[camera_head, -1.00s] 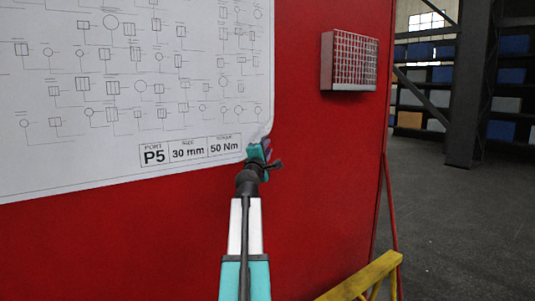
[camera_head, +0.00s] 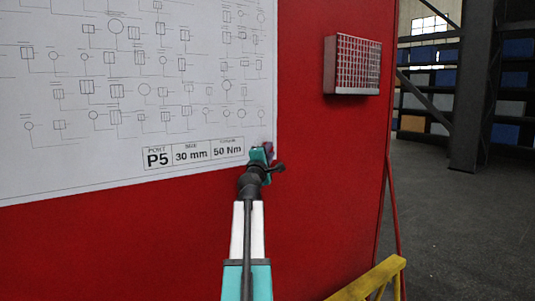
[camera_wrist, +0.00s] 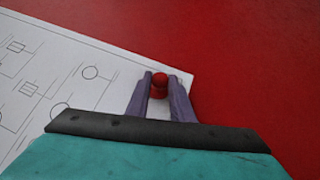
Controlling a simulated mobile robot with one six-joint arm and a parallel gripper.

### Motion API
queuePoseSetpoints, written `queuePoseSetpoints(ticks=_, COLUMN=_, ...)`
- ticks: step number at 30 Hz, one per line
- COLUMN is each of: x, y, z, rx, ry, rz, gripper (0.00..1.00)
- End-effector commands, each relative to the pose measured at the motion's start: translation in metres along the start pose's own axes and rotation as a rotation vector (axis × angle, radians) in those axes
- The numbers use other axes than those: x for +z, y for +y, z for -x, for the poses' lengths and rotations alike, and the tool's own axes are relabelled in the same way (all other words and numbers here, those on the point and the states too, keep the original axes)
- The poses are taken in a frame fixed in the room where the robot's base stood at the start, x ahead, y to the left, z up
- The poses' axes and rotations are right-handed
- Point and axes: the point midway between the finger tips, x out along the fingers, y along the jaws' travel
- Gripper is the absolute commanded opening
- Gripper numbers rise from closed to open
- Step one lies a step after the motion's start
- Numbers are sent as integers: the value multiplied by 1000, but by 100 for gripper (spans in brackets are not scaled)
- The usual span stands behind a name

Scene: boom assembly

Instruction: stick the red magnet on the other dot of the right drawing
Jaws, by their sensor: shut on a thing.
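The right drawing (camera_head: 120,170) is a white sheet of symbols on the red wall, with a label strip reading P5, 30 mm, 50 Nm near its lower right corner. In the wrist view the drawing (camera_wrist: 60,60) shows its corner lying flat behind my fingers. My gripper (camera_head: 266,150) is at that lower right corner. In the wrist view my gripper (camera_wrist: 161,78) is shut on the red magnet (camera_wrist: 159,86), held between the two purple fingers over the paper near its corner. The dot is hidden. I cannot tell whether the magnet touches the paper.
A wire-front basket (camera_head: 353,65) is fixed on the red wall (camera_head: 320,190) to the right of the drawing. A yellow rail (camera_head: 372,277) stands at the lower right. Shelves and a dark post (camera_head: 468,90) are farther off over open floor.

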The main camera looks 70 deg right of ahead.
Motion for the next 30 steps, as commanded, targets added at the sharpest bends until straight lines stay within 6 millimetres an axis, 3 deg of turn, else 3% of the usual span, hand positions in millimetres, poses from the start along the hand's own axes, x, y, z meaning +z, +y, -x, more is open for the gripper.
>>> queuePoseSetpoints(ticks=12, x=0, y=0, z=0, rx=0, ry=0, rz=0, gripper=0)
queuePoseSetpoints(ticks=13, x=0, y=0, z=0, rx=0, ry=0, rz=0, gripper=22)
queuePoseSetpoints(ticks=17, x=0, y=0, z=0, rx=0, ry=0, rz=0, gripper=42)
queuePoseSetpoints(ticks=30, x=1, y=0, z=4, rx=0, ry=-1, rz=0, gripper=42)
